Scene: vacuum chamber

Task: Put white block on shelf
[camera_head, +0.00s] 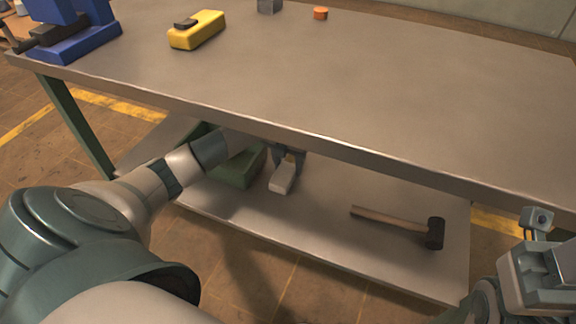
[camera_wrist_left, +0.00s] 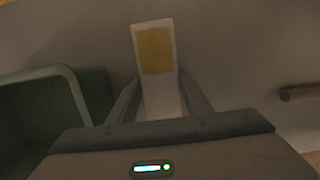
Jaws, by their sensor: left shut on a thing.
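The white block (camera_head: 283,177) is under the table top, just above or touching the lower shelf (camera_head: 310,220); I cannot tell which. My left gripper (camera_head: 287,160) is shut on the block, with the arm reaching in from the left under the table edge. In the left wrist view the block (camera_wrist_left: 155,60) shows a tan patch on its face and sits between the two fingers (camera_wrist_left: 160,100). My right gripper (camera_head: 540,222) is at the lower right, partly cut off, and its fingers are not clear.
A green bin (camera_head: 240,168) stands on the shelf left of the block. A hammer (camera_head: 400,222) lies to the right. The table top (camera_head: 330,80) overhangs my left gripper, holding a yellow object (camera_head: 197,30), an orange piece (camera_head: 320,13) and a blue vise (camera_head: 75,35).

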